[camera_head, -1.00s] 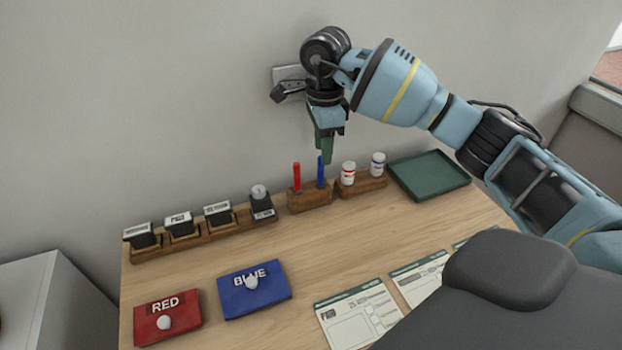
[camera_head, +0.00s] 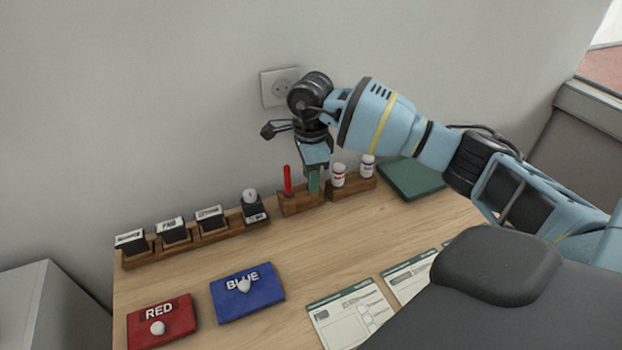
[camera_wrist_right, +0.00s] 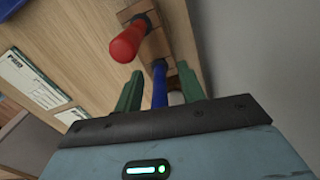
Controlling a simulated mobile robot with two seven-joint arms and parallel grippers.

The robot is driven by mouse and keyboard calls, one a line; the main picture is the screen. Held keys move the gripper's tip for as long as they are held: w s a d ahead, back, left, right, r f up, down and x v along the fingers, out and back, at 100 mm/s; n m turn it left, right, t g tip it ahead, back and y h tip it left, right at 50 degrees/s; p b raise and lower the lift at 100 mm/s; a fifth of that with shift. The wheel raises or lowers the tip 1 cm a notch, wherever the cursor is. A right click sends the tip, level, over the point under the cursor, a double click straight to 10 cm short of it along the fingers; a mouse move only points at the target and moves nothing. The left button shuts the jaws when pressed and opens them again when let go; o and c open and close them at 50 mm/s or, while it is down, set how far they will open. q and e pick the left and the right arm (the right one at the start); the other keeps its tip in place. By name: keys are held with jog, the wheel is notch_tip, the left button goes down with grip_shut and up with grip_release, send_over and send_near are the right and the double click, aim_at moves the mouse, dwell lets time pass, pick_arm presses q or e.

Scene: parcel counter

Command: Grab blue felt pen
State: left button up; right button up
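The blue felt pen (camera_wrist_right: 159,84) stands upright in the wooden pen holder (camera_head: 297,206). In the right wrist view it shows between the two green fingers of my right gripper (camera_wrist_right: 160,90), which are apart on either side of it. In the head view my right gripper (camera_head: 314,183) is lowered over the holder's right slot and hides the blue pen. The red felt pen (camera_head: 287,180) stands in the left slot; it also shows large in the right wrist view (camera_wrist_right: 128,42), beside the fingers. My left gripper is not in view.
Two small bottles (camera_head: 338,176) stand in a wooden rack just right of the pens. A row of stamps (camera_head: 172,231) stands at left, a green tray (camera_head: 412,180) at right. Red (camera_head: 162,322) and blue (camera_head: 262,293) pads and forms (camera_head: 350,312) lie in front.

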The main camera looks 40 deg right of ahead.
jog(key=shift+f, duration=0.25)
grip_shut()
jog(key=shift+r, duration=0.1)
notch_tip(320, 180, up, 10)
jog(key=shift+f, duration=0.1)
dwell(0.5)
